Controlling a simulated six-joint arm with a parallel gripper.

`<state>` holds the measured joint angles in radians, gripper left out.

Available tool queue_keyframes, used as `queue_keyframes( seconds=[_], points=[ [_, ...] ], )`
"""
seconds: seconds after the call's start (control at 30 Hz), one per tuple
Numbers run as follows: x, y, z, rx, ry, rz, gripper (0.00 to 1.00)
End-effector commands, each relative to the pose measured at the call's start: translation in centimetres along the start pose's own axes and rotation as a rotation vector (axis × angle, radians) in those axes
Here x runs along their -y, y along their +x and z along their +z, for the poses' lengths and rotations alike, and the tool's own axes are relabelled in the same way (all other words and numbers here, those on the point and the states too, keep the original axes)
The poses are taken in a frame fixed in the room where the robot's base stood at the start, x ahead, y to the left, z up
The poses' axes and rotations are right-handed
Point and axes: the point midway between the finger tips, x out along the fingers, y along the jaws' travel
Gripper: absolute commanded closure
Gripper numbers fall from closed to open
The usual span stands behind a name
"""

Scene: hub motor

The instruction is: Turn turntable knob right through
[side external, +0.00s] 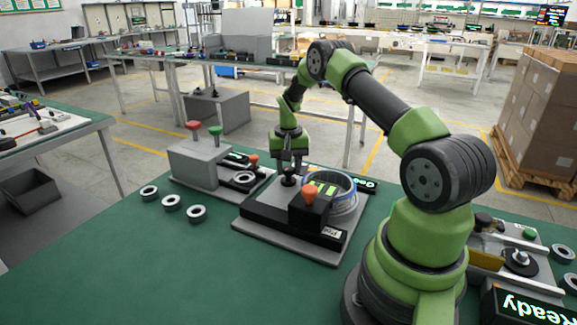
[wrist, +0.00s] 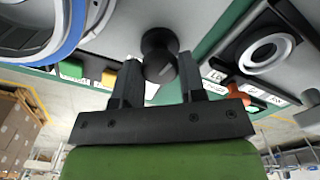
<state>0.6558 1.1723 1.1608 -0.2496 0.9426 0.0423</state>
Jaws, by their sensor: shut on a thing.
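The black turntable knob (wrist: 160,45) stands between the two fingers of my gripper (wrist: 158,68) in the wrist view. My gripper is shut on it. In the side view my gripper (side external: 291,166) points straight down over the station, and the dark knob (side external: 288,181) shows just below the fingertips. The turntable station (side external: 262,212) is a grey plate with a black front block. A round part with a blue rim (side external: 344,207) sits right of the knob. The rim also shows at upper left in the wrist view (wrist: 72,30). Which way the knob is turned cannot be told.
An orange-red button (side external: 310,193) stands on the black block, close to my gripper. A grey box (side external: 196,160) with red and green knobs is to the left. Several rings (side external: 171,202) lie on the green table (side external: 150,265), whose front left is clear.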

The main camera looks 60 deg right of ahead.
Motion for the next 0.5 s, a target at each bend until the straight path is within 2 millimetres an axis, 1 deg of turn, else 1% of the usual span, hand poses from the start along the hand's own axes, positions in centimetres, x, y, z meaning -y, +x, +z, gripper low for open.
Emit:
queue_keyframes(
  seconds=[0.2, 0.5],
  points=[
    [-0.03, 0.02, 0.02, 0.001, 0.042, 0.001, 0.86],
    [-0.03, 0.03, 0.02, 0.001, 0.049, 0.001, 0.86]
  ],
)
